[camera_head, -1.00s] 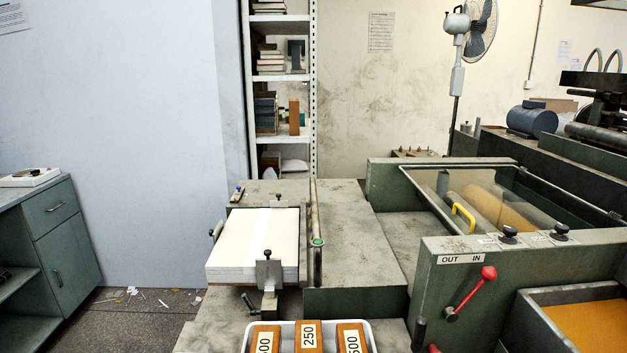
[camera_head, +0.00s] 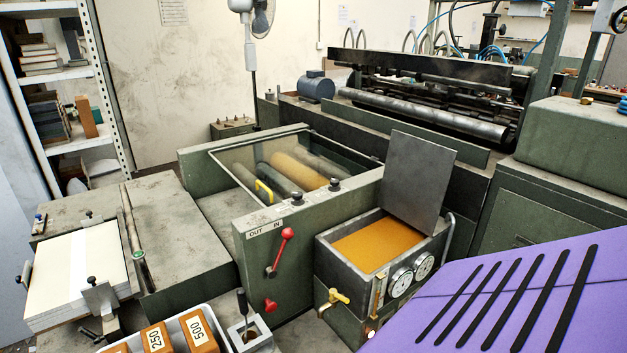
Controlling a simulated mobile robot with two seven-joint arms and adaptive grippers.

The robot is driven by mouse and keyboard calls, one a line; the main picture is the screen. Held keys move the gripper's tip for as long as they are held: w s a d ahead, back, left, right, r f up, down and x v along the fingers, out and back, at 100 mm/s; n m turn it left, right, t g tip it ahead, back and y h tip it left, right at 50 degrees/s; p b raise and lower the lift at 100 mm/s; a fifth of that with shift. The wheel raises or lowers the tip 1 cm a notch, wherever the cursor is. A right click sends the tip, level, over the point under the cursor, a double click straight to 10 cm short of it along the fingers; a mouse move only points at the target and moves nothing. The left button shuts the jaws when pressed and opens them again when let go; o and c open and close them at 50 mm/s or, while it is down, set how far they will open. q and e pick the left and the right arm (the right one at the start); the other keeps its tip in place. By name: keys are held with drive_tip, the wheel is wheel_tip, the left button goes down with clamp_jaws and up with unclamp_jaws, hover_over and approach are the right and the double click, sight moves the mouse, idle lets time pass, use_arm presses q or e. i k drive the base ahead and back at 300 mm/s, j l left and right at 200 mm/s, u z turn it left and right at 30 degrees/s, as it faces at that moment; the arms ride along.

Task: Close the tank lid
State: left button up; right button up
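The tank (camera_head: 340,268) is an open metal box on the front of the green machine, right of centre in the head view. Amber-brown liquid or glue (camera_head: 377,243) fills it. The tank lid (camera_head: 418,180) is a flat dark grey plate standing raised at the tank's back right edge, leaning back slightly. Two round dials (camera_head: 412,274) and a brass tap (camera_head: 336,298) sit on the tank's front. Neither of my grippers is in view.
A purple slotted panel (camera_head: 510,300) fills the lower right. A red-knobbed lever (camera_head: 280,250) stands left of the tank. A glass roller cover (camera_head: 270,165) with a yellow handle lies behind. A white tray (camera_head: 216,322) holds labelled wooden blocks at the lower left.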

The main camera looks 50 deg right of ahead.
sight(417, 174)
drive_tip(key=z, duration=2.1)
drive_tip(key=i+l, duration=0.15)
drive_tip(key=i+l+u, duration=0.4)
drive_tip(key=l, duration=0.15)
drive_tip(key=l+u, duration=0.2)
drive_tip(key=l, duration=0.1)
